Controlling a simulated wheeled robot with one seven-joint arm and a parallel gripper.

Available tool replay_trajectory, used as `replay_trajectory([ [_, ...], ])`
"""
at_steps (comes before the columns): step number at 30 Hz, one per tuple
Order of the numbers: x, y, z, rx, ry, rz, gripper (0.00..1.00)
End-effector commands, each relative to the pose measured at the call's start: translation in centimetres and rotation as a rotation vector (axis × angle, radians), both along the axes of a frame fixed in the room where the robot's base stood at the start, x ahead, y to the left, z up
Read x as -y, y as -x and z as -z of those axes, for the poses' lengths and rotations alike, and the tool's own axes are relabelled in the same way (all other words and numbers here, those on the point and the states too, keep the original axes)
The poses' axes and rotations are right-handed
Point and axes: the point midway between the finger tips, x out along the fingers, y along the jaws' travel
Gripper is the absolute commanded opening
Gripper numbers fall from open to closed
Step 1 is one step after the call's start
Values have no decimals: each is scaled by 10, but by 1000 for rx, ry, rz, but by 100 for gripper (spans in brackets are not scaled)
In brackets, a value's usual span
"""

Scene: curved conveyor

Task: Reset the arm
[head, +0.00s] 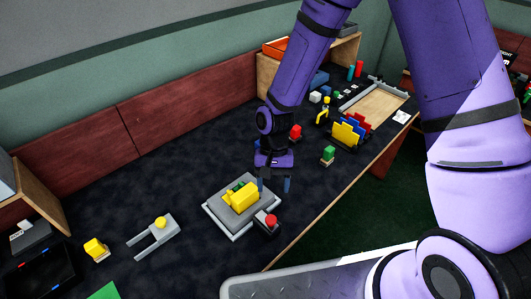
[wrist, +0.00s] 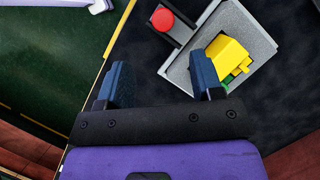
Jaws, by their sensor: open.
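My purple arm reaches over the dark table, with my gripper (head: 273,184) pointing down just right of a grey square platform (head: 212,212). In the wrist view my gripper (wrist: 160,80) has its two dark blue fingers wide apart with nothing between them. A yellow block (head: 240,196) sits on the platform with a green piece beside it; the yellow block also shows in the wrist view (wrist: 228,58), just beyond the right finger. I cannot tell whether the finger touches it.
A red button on a dark base (head: 270,221) stands close to the platform's front right. A green block (head: 328,153), a red block (head: 295,131) and a rack of coloured plates (head: 348,133) stand to the right. A grey forked piece (head: 155,236) lies to the left. The table's front edge is near.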

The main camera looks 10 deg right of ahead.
Motion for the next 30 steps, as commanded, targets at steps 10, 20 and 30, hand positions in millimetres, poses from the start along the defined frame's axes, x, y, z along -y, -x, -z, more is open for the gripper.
replay_trajectory([
  [10,11,-10,-25,51,2,-13,60],
  [20,57,-27,-122,229,17,-63,60],
  [30,105,-13,-218,403,37,-101,60],
])
